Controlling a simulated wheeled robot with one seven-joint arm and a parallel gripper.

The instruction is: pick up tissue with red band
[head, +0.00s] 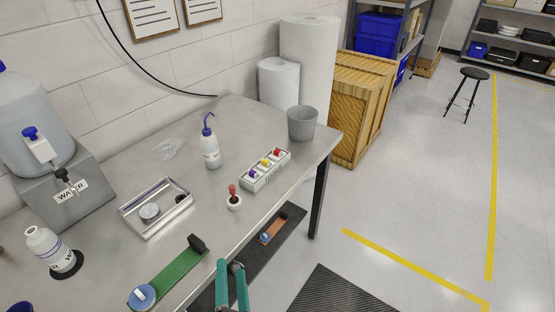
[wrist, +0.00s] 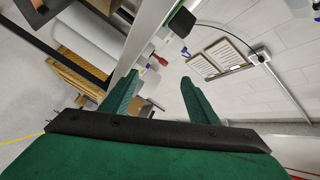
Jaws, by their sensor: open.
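A white box (head: 265,178) with dark lettering on its front stands near the table's front edge, left of the grey bin. It holds three small items with coloured parts. The red one (head: 277,153) is at the right end, yellow (head: 265,162) in the middle, purple (head: 254,173) at the left. Whether the red part is a band on a tissue is too small to tell. My gripper (head: 230,264), with green fingers, is open and empty off the table's front edge, well below and left of the box in the picture. It also shows open in the wrist view (wrist: 160,77).
The grey bin (head: 301,123) is at the right corner.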

